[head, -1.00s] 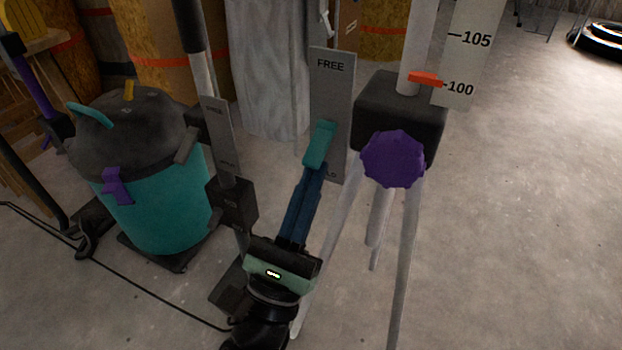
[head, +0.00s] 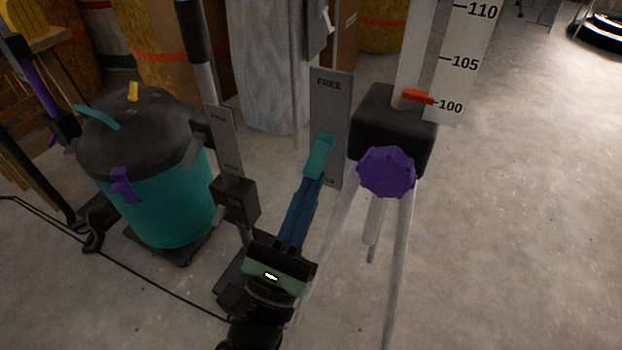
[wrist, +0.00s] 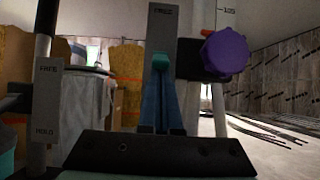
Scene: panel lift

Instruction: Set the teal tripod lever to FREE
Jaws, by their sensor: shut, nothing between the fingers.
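The teal tripod lever (head: 319,155) stands in front of a grey plate (head: 331,100) with FREE at its top; the lower label is mostly covered. The lever lies across the middle to lower part of the plate, below FREE. My gripper (head: 314,182) is shut and empty, its blue fingers together with tips at the lever's lower end. Whether they touch it I cannot tell. In the wrist view the teal lever (wrist: 161,62) shows just above the fingertips (wrist: 159,78), and the plate (wrist: 164,22) rises behind.
A purple knob (head: 386,172) sits on the black tripod head (head: 388,128) right of the lever. A red pointer (head: 417,96) is near 100 on the scale (head: 462,65). Left stand another labelled plate (head: 224,140) and a teal vacuum (head: 168,200). Open floor lies right.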

